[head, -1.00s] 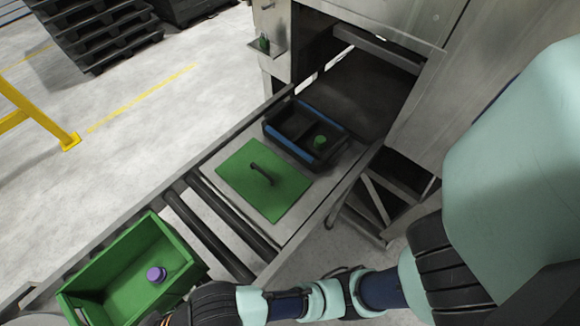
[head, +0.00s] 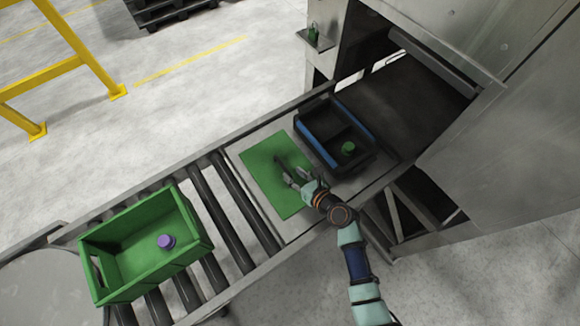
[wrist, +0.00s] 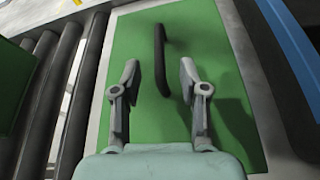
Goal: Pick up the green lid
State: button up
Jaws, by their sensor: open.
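The green lid (head: 264,172) lies flat on the grey plate of the conveyor. In the wrist view the lid (wrist: 207,30) fills the middle, with its dark bar handle (wrist: 160,55) standing up from it. My gripper (head: 286,174) is over the lid in the head view and covers much of the handle there. In the wrist view my open gripper (wrist: 158,72) has one finger on each side of the handle's line, with the handle's near end between the fingertips. I see no contact with the handle; the height gap is hard to judge.
A black and blue crate (head: 368,160) with a green-capped item (head: 348,148) stands right of the lid, close to my wrist. A green crate (head: 193,212) holding a purple-topped item (head: 166,241) sits on the rollers at left. The washer opening (head: 415,100) lies beyond.

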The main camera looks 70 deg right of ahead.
aim_at(282, 164)
jog(key=x, duration=0.3)
jog(key=shift+a+r, duration=0.1)
jog(key=b+x, duration=0.1)
jog(key=x, duration=0.4)
jog(key=shift+b, duration=0.35)
jog(key=shift+c, duration=0.3)
grip_shut()
